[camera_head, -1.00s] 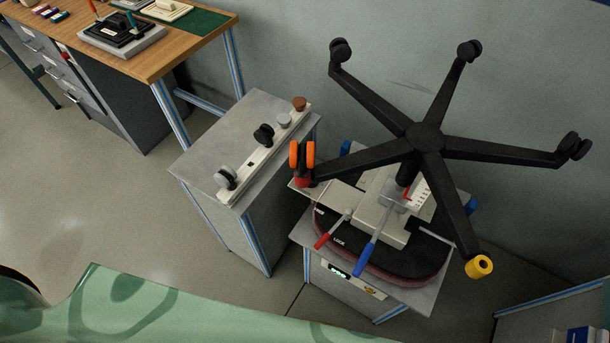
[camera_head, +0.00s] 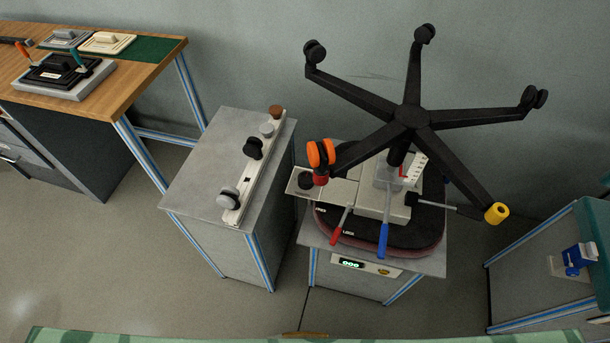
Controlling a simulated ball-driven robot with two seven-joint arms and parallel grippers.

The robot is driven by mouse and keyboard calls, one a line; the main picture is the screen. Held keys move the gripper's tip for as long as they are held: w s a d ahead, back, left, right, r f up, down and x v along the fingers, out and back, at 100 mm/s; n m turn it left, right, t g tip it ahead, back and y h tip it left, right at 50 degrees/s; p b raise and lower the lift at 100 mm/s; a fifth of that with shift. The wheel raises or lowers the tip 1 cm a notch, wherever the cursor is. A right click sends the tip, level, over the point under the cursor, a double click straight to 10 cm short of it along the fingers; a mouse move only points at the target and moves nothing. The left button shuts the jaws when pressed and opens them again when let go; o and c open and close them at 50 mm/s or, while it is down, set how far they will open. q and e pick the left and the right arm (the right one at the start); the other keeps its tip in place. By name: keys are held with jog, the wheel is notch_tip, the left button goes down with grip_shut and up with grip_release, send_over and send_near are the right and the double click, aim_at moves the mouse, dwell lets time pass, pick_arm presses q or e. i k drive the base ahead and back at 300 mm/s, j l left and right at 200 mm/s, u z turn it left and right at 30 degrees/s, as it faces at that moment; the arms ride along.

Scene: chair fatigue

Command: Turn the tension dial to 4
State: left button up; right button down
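An upside-down chair rests on a grey stand (camera_head: 430,262), its dark seat (camera_head: 375,235) down and its five-armed black base (camera_head: 412,117) up. Under the base is a pale mechanism (camera_head: 380,200) with a red lever (camera_head: 340,226) and a blue lever (camera_head: 383,240). A dark round knob (camera_head: 305,181) sits on a plate at its left, and a black-handled rod (camera_head: 428,204) sticks out at its right. A white scale (camera_head: 416,168) with a red mark stands by the column. I cannot tell for sure which part is the tension dial, nor read its setting. Neither gripper is in view.
Left of the chair stands a grey cabinet (camera_head: 190,185) with a rail of casters (camera_head: 258,160). A wooden bench (camera_head: 135,80) is at the upper left, another bench (camera_head: 540,265) at the right. One caster is orange (camera_head: 321,152), one chair leg tip yellow (camera_head: 496,213). Floor shows between them.

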aim_at(305, 181)
jog(key=k+j+z, duration=0.15)
jog(key=j+z, duration=0.2)
jog(key=k+j+z, duration=0.5)
jog(key=j+z, duration=0.2)
jog(key=j, duration=0.1)
